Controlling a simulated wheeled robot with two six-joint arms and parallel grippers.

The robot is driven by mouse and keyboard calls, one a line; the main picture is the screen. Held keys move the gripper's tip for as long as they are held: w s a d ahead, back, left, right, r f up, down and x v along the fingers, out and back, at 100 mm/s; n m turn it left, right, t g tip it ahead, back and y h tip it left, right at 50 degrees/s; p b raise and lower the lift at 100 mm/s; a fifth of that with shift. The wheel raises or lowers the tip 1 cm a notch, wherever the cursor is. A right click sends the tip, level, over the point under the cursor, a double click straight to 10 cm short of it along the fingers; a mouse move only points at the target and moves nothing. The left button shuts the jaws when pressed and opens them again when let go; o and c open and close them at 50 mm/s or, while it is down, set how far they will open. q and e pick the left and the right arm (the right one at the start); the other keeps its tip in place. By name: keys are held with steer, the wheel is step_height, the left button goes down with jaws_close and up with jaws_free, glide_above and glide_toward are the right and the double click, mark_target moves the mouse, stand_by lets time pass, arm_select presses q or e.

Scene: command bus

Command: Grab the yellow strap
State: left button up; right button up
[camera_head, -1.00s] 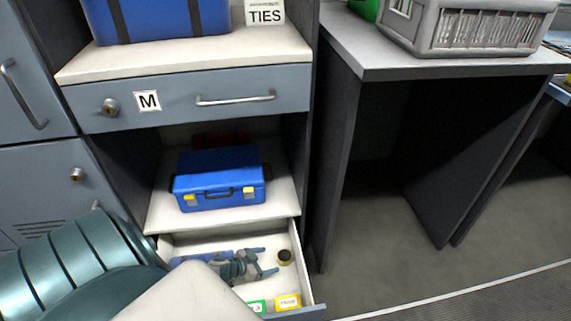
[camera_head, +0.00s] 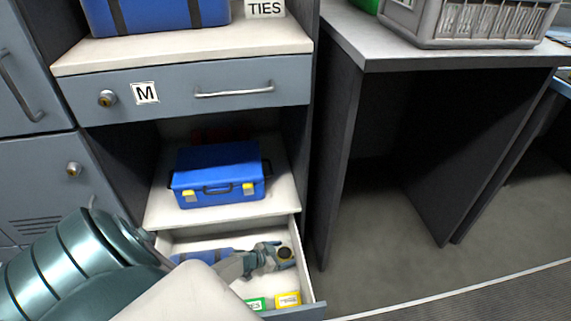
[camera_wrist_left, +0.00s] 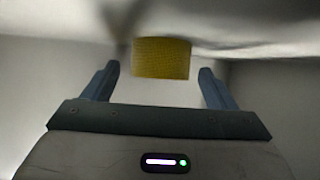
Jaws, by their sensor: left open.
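The yellow strap (camera_head: 286,253) is a small roll, dark in the middle, inside the open drawer near its right wall. In the left wrist view the yellow strap (camera_wrist_left: 161,58) shows as a textured yellow band ahead, in the gap between the fingers. My left gripper (camera_head: 283,255) is open, low in the drawer, with its fingertips at the two sides of the roll. The left wrist view shows both fingers apart (camera_wrist_left: 159,72), with no clear contact on the strap. My right gripper is not in view.
The open drawer (camera_head: 314,290) also holds a blue object (camera_head: 205,256), a green-labelled item (camera_head: 256,304) and a yellow-labelled item (camera_head: 288,299). A blue toolbox (camera_head: 218,172) stands on the shelf above. The closed drawer M (camera_head: 195,94) is higher up. Floor to the right is clear.

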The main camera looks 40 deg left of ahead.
arm_select(q)
steer(key=c, duration=1)
steer(key=shift+c, duration=0.6)
steer(key=shift+r, duration=0.15)
